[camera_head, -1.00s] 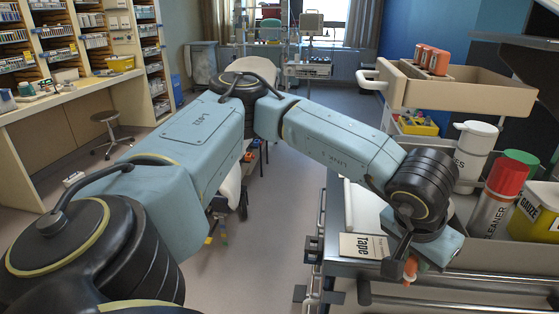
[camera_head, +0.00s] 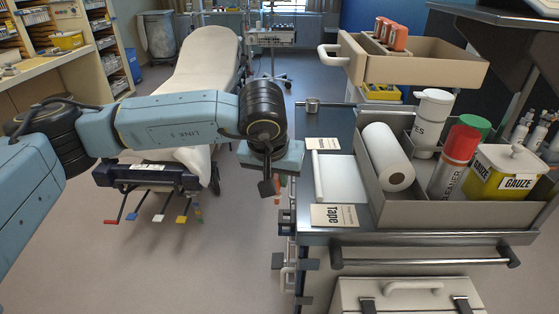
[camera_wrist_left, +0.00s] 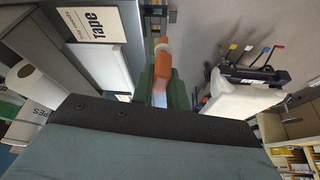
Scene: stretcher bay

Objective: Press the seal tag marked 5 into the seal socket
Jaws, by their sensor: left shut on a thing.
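My left gripper (camera_head: 266,187) hangs beside the left edge of the cart, over the gap between cart and stretcher. The head view shows only a bit of orange (camera_head: 281,184) behind the dark finger. No number on it is readable. I cannot make out the seal socket for certain; dark brackets (camera_head: 279,261) stick out from the cart's left side, below the gripper. My right gripper is not in view.
The cart top (camera_head: 312,238) carries a Tape card (camera_head: 334,215), a paper roll (camera_head: 388,158) and a bin with a red-capped bottle (camera_head: 458,158) and a gauze box (camera_head: 507,172). Several orange-topped items (camera_head: 395,37) sit in the raised drawer (camera_head: 420,68). A stretcher (camera_head: 205,70) stands left.

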